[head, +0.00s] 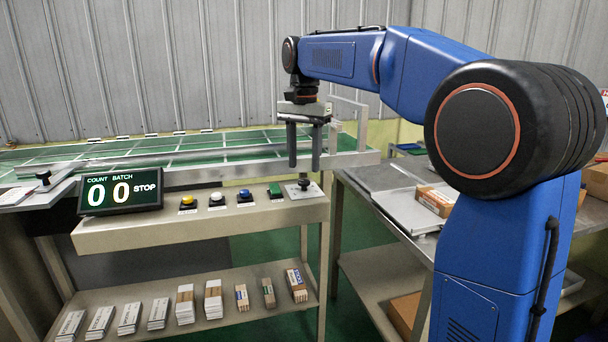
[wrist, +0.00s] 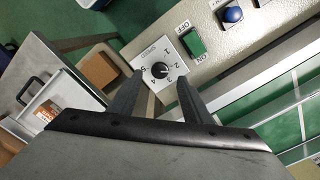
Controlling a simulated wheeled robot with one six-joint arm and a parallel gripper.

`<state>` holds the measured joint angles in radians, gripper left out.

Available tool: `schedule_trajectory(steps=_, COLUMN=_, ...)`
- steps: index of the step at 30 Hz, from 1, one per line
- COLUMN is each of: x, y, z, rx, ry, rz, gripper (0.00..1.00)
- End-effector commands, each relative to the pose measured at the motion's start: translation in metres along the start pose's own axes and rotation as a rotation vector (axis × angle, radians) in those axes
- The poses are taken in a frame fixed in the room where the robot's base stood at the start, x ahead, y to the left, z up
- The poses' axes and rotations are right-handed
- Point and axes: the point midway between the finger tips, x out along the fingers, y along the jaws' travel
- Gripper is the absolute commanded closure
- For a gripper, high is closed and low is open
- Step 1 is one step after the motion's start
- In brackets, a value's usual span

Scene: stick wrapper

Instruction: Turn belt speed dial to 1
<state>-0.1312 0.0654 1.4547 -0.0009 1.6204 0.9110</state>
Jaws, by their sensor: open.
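The belt speed dial is a black knob (head: 304,184) on a white plate at the right end of the control panel (head: 200,233). In the wrist view the dial (wrist: 159,70) sits on its plate marked 1 to 5. Its pointer seems to be near 3, but it is too small to be sure. My gripper (head: 304,166) points down just above the dial, fingers apart and empty. In the wrist view my gripper (wrist: 158,77) has one fingertip on each side of the dial plate; whether they touch it cannot be told.
A green switch (head: 275,190) marked ON and OFF is next to the dial, then blue (head: 244,194), white (head: 217,197) and yellow (head: 187,201) buttons. A display (head: 120,191) reads 0, 0 and STOP. A side table (head: 395,208) with boxes stands at the right.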

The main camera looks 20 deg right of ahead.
Motion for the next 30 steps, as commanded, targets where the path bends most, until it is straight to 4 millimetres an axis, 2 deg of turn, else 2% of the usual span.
schedule_trajectory(steps=3, x=0.019, y=0.001, z=0.001, rx=0.0, ry=-0.001, rz=0.002, gripper=0.56)
schedule_trajectory(steps=9, x=0.038, y=0.0, z=0.0, rx=0.0, ry=0.0, rz=0.001, gripper=0.56)
schedule_trajectory(steps=21, x=0.044, y=0.0, z=0.0, rx=0.0, ry=0.0, rz=0.0, gripper=0.56)
schedule_trajectory(steps=26, x=0.044, y=0.0, z=0.0, rx=0.0, ry=0.0, rz=0.0, gripper=0.94)
schedule_trajectory(steps=30, x=0.044, y=0.0, z=0.0, rx=-0.001, ry=0.0, rz=0.0, gripper=0.96)
